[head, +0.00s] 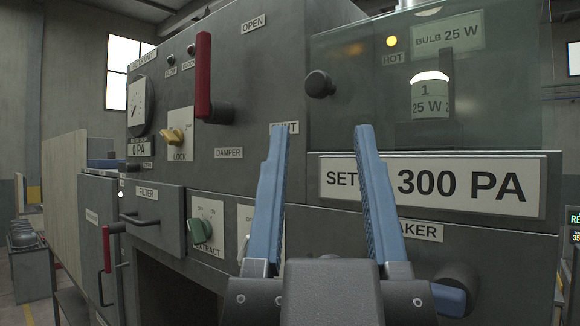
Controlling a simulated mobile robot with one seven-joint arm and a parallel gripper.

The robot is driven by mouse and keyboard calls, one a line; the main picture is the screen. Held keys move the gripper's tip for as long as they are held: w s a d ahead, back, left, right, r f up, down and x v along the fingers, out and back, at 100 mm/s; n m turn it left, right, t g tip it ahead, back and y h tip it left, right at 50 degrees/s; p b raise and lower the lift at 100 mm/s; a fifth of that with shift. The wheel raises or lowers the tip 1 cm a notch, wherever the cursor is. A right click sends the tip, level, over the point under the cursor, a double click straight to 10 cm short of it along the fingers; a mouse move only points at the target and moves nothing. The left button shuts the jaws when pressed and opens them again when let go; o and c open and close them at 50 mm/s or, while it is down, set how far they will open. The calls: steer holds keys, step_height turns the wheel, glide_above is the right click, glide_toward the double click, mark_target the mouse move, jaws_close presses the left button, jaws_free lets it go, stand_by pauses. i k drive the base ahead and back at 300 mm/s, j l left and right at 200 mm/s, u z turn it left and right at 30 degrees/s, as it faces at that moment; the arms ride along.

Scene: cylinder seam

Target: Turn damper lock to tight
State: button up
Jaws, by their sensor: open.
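The damper lock is a yellow knob (175,136) on a pale plate (181,153) marked LOCK, on the grey cabinet left of centre. The plate's smaller markings are too small to read, so I cannot tell its setting. Right of it, the red damper handle (203,75) stands upright from a dark hub, above the DAMPER label (229,153). My gripper (321,128) is in the front centre, pointing up, with its two blue fingers wide apart and nothing between them. It is to the right of the lock and apart from it.
A gauge (137,106) and a 0 PA readout (140,149) are left of the lock. A green EXTRACT knob (200,231) and the FILTER drawer handle (139,220) stick out below. A black knob (320,84) projects beside the glass window. A sign (432,186) reads SET 300 PA.

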mark_target(176, 139)
steer(key=i+j, duration=0.15)
steer(key=j, duration=0.2)
steer(key=i+j, duration=0.1)
steer(key=j, duration=0.25)
steer(key=i+j, duration=0.15)
steer(key=j, duration=0.2)
steer(key=i+j, duration=0.15)
steer(key=j, duration=0.2)
